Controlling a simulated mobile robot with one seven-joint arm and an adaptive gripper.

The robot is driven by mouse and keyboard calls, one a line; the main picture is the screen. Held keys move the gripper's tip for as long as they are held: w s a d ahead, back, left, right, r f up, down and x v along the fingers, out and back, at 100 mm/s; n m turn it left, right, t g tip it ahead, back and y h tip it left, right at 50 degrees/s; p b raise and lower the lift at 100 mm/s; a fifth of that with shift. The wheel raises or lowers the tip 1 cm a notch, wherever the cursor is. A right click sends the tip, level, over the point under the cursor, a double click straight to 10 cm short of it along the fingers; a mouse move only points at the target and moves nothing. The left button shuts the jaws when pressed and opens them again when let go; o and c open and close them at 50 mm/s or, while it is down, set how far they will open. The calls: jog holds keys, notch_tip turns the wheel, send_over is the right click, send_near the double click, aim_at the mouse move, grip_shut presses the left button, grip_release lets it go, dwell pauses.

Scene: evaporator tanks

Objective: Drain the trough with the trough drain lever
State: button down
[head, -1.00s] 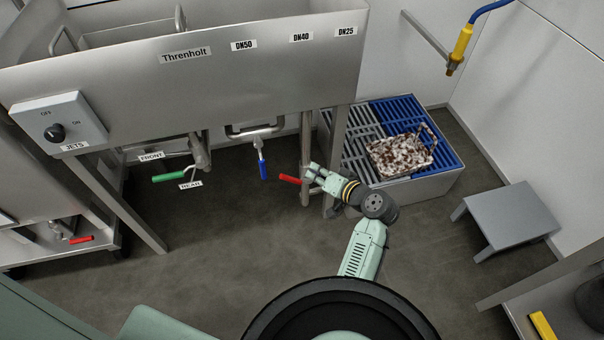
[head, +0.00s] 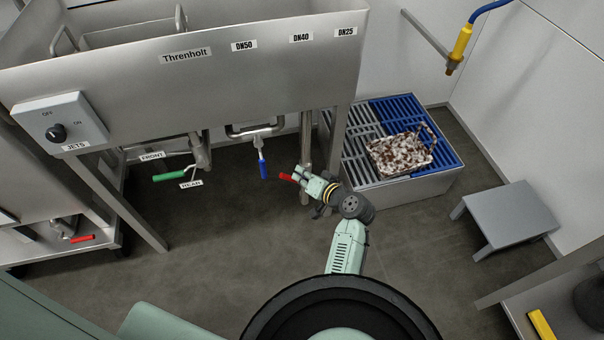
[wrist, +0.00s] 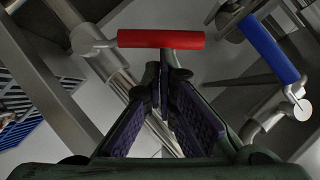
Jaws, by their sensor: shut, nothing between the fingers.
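My gripper (wrist: 170,72) is shut and empty. In the wrist view its fingertips are just below the red lever handle (wrist: 160,39); I cannot tell whether they touch it. In the head view the red handle (head: 286,177) sticks out left of my gripper (head: 301,174), whose wrist hides the valve behind. The blue lever (head: 263,168) hangs down under the trough, and the green lever (head: 170,177) lies near level beside FRONT and REAR labels. The steel trough (head: 200,85) carries DN50, DN40 and DN25 labels.
A trough leg (head: 335,130) and pipe stand close behind my gripper. A grated floor box (head: 400,195) with a speckled tray (head: 402,153) is to the right. A grey stool (head: 505,220) stands further right. The floor (head: 230,240) in front is clear.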

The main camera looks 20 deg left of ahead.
jog(key=shift+s+a+f+n+h, duration=0.2)
jog(key=shift+s+a+n+h, duration=0.1)
jog(key=shift+a+n, duration=0.15)
jog(key=shift+s+a+f+n+t+h+p, duration=0.2)
jog(key=shift+s+a+f+n+t+h, duration=0.25)
jog(key=shift+a+f+h, duration=0.2)
jog(key=shift+s+a+f+n+t+h+p, duration=0.25)
jog(key=shift+s+a+f+n+h, duration=0.1)
jog(key=shift+a+f+n+h, duration=0.3)
jog(key=shift+s+a+f+n+t+h+p, duration=0.25)
jog(key=shift+s+a+f+n+h, duration=0.2)
jog(key=shift+f, duration=0.35)
